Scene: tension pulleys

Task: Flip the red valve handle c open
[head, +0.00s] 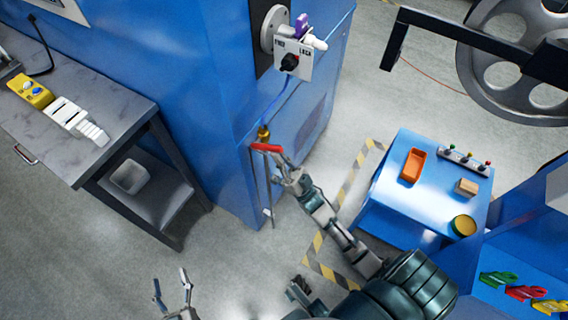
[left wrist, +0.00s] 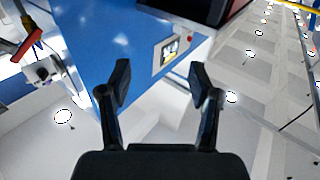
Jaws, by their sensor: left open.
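The red valve handle (head: 266,147) sits on a brass valve (head: 263,133) at the corner of the blue cabinet, with a thin pipe running down below it. The handle lies roughly level, pointing right. My right gripper (head: 278,160) is at the handle's right end, its fingers close to or touching it; whether they grip it is too small to tell. My left gripper (head: 172,290) is open and empty, low in the head view and well away from the handle. Its spread fingers also show in the left wrist view (left wrist: 160,75).
A grey workbench (head: 100,100) stands left. The large blue cabinet (head: 190,80) carries a switch box (head: 297,58). A blue table (head: 400,200) with an orange tray (head: 413,165) is right, near striped floor tape. Floor around my left gripper is clear.

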